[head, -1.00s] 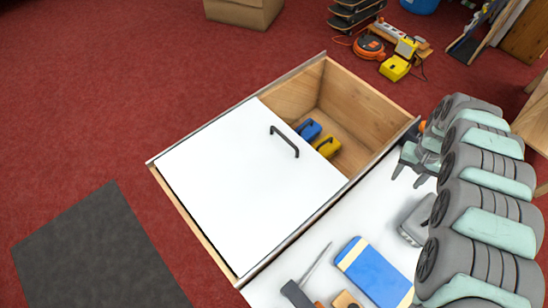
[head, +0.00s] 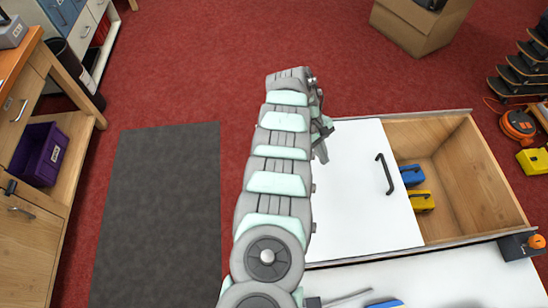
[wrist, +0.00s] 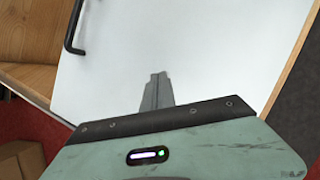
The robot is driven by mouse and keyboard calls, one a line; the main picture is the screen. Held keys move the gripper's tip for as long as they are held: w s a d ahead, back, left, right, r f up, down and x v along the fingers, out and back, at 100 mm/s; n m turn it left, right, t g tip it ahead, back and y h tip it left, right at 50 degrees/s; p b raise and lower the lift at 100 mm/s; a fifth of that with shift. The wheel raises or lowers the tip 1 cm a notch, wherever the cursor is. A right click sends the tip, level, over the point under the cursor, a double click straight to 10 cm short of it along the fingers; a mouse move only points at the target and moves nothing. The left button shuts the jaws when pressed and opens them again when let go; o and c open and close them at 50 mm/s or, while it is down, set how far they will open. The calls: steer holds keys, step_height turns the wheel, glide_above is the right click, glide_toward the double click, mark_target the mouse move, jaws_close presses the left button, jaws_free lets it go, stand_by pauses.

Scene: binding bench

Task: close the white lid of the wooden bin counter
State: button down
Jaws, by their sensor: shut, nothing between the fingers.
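The wooden bin counter (head: 483,181) stands right of centre in the head view, its right part uncovered and showing the inside. The flat white lid (head: 357,196) covers its left part and carries a black bar handle (head: 385,174) near its right edge. In the wrist view the white lid (wrist: 215,55) fills most of the picture, with the handle (wrist: 74,28) at upper left. My gripper (head: 322,150) is at the lid's left side, away from the handle. Its fingers (wrist: 157,78) are together and empty in front of the lid; whether they touch it I cannot tell.
A blue item (head: 411,175) and a yellow item (head: 421,201) lie inside the bin by the lid's edge. A white worktop (head: 450,282) runs along the near side. A dark mat (head: 155,210) and bare red floor lie to the left.

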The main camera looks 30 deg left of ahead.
steer(key=s+a+n+t+h+b, duration=0.15)
steer(key=s+a+n, duration=0.3)
steer(key=a, duration=0.55)
steer(key=s+a+r+n+t, duration=0.1)
steer(key=s+a+n+t, duration=0.3)
steer(key=a, duration=0.5)
steer(key=s+a+n+t+h, duration=0.1)
steer(key=s+a+n, duration=0.2)
steer(key=s+a, duration=0.5)
steer(key=w+r+b+x, duration=0.1)
steer(key=w+b+x, duration=0.1)
steer(key=x, duration=1)
steer(key=shift+w+b, duration=0.3)
steer(key=shift+w, duration=0.15)
steer(key=shift+d+r+g, duration=0.1)
steer(key=shift+r+g, duration=0.05)
steer(key=shift+g, duration=0.1)
